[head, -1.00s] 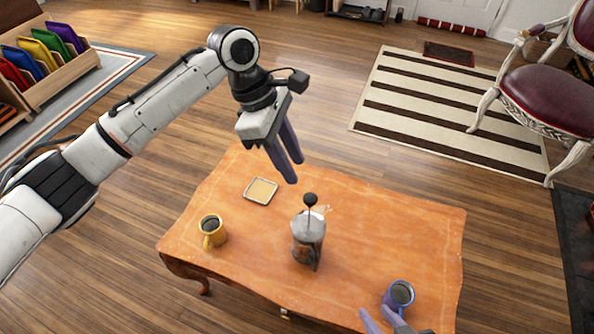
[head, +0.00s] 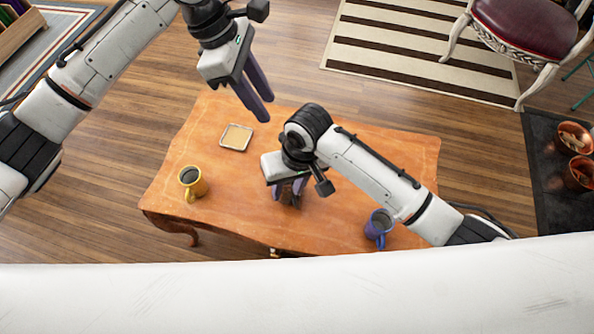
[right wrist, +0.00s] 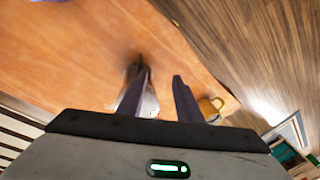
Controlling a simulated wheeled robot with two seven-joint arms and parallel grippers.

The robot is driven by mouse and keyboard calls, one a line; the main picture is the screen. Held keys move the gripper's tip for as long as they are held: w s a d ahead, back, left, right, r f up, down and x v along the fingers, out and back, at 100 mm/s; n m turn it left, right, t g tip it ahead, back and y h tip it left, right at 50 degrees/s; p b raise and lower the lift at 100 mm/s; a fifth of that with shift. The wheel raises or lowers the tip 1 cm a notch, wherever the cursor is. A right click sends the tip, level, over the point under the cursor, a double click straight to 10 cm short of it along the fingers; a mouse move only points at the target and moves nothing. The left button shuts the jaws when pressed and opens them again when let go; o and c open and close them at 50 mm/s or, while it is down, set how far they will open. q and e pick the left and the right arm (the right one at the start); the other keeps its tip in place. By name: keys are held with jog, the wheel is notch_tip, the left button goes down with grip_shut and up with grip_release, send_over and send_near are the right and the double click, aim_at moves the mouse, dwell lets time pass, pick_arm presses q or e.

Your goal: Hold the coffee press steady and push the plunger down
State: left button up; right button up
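The coffee press (head: 291,198) is on the wooden table and mostly hidden under my right arm in the head view. In the right wrist view, its silvery body (right wrist: 151,105) shows partly behind the left finger, with a dark part beyond it. My right gripper (head: 288,189) points down over the press; its fingers stand apart in the right wrist view (right wrist: 162,75). I cannot tell whether they touch the press. The plunger knob is not clearly seen. My left gripper (head: 267,109) hangs open and empty above the table's back edge, away from the press.
On the table (head: 335,225) are a yellow mug (head: 197,184) at the left, a small square tray (head: 236,138) behind it, and a purple mug (head: 379,226) at the right, close to my right arm. A chair (head: 525,30) stands beyond, at the right.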

aim_at(290, 183)
jog(key=w+d+r+h, duration=0.1)
jog(key=d+r, duration=0.1)
jog(key=shift+w+r+h, duration=0.4)
jog(key=shift+d+f, duration=0.1)
jog(key=shift+d, duration=0.05)
notch_tip(290, 183, down, 10)
jog(key=shift+r, duration=0.1)
grip_shut()
dwell(1.2)
